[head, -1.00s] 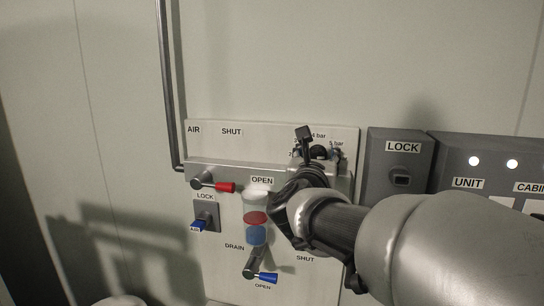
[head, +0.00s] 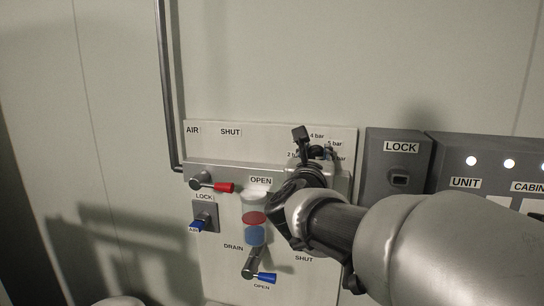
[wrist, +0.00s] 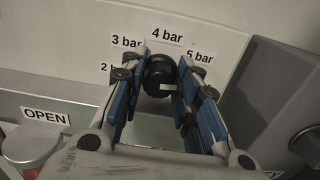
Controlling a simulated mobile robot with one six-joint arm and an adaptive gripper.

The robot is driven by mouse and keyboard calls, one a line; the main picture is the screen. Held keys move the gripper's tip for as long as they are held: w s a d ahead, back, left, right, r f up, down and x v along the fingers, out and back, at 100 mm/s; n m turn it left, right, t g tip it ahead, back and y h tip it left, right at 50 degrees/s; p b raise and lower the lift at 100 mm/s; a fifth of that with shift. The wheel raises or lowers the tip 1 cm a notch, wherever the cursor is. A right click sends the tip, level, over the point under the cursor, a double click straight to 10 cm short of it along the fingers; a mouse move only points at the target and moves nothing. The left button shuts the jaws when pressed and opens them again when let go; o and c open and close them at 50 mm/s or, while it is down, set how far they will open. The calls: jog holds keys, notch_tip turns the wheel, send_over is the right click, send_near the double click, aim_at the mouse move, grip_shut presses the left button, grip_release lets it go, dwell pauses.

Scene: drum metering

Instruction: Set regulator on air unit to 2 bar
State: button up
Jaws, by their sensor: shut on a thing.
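The air unit's panel (head: 222,148) is on the wall in the head view. The regulator knob (wrist: 158,76) is black and round, with a short white mark (wrist: 170,87) low on its face towards the right. Labels 3 bar (wrist: 127,42), 4 bar (wrist: 167,35) and 5 bar (wrist: 200,57) arc above it. The 2 bar label (wrist: 105,67) is partly hidden by the left finger. My gripper (wrist: 162,70) is shut on the knob, with a blue-padded finger on each side. In the head view my gripper (head: 314,152) hides most of the knob.
A red-handled valve (head: 222,187), a blue lock lever (head: 197,225), a filter bowl (head: 255,216) and a blue drain handle (head: 265,277) lie left of and below my gripper. A grey LOCK box (head: 402,170) stands close on the right. The wall above is clear.

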jog(key=shift+n+b, duration=0.35)
jog(key=shift+n, duration=2.45)
jog(key=shift+r, duration=0.1)
jog(key=o, duration=1)
jog(key=shift+w, duration=0.15)
jog(key=shift+o, duration=0.2)
